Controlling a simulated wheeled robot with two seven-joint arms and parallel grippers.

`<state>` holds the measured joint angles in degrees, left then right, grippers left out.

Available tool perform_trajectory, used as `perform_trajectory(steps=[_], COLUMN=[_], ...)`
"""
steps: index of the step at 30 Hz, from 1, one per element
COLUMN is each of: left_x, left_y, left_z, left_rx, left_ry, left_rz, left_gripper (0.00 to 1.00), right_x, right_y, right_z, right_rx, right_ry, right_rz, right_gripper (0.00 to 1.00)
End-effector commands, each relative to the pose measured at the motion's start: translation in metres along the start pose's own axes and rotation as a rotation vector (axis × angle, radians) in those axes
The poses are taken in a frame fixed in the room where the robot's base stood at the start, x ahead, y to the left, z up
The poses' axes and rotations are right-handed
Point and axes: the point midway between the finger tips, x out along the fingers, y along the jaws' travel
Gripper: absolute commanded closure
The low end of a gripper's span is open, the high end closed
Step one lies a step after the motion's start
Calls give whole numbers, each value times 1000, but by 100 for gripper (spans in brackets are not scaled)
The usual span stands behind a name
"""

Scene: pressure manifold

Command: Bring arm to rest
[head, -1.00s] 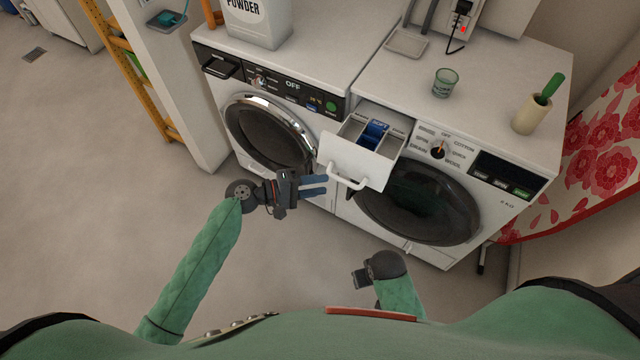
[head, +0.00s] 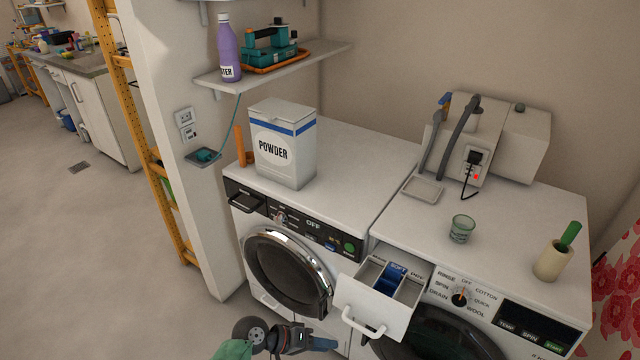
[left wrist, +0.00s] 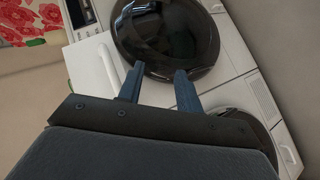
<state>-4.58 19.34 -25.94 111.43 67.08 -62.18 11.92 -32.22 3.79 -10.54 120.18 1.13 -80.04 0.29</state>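My left gripper (head: 312,343) is at the bottom of the head view, in front of the washing machines, just left of and below the open detergent drawer (head: 378,302). In the left wrist view its two blue fingers (left wrist: 160,84) stand apart with nothing between them, so it is open and empty. The dark round door (left wrist: 166,35) of a machine lies beyond the fingertips, and the white drawer with its handle (left wrist: 108,68) shows left of them. The fingers look apart from the handle. My right gripper is outside both current views.
The right washer (head: 520,290) has its drawer pulled out. The left washer (head: 285,275) carries a powder box (head: 285,150). A green glass (head: 461,229), a small tray (head: 423,189) and a beige holder (head: 553,261) stand on the right washer's top. Open floor (head: 110,260) lies to the left.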

Motion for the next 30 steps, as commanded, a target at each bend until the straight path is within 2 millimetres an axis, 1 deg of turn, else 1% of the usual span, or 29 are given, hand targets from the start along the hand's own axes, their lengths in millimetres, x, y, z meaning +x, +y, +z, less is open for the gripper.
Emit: perform_trajectory(steps=[3, 7, 11, 14, 17, 19, 22, 26, 27, 29, 30], left_x=[-11, -27, -47, -65, -83, -96, -108, -114, -112, -109, -107], left_y=[-22, -49, -77, -98, -118, -130, -143, -154, -156, -158, -160], left_z=[-7, -13, -8, 2, 20, 37, 63, 101, 115, 136, 151], left_rx=[139, 263, 338, 362, 355, 332, 291, 234, 212, 180, 159], left_ry=[-5, -11, -22, -36, -49, -58, -66, -80, -88, -102, -113], left_rz=[-160, -350, -539, -680, -809, -891, -968, -1006, -1003, -993, -988], left_gripper=[65, 65, 65, 65, 65, 65, 65, 65, 65, 65, 65], right_x=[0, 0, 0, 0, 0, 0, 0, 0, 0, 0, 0], right_y=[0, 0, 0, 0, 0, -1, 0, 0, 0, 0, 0], right_z=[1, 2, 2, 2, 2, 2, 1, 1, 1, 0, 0], right_rx=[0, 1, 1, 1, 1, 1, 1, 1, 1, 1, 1], right_ry=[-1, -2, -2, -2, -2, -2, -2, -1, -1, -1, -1], right_rz=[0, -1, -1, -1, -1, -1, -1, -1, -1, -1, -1], right_gripper=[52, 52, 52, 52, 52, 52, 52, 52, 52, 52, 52])
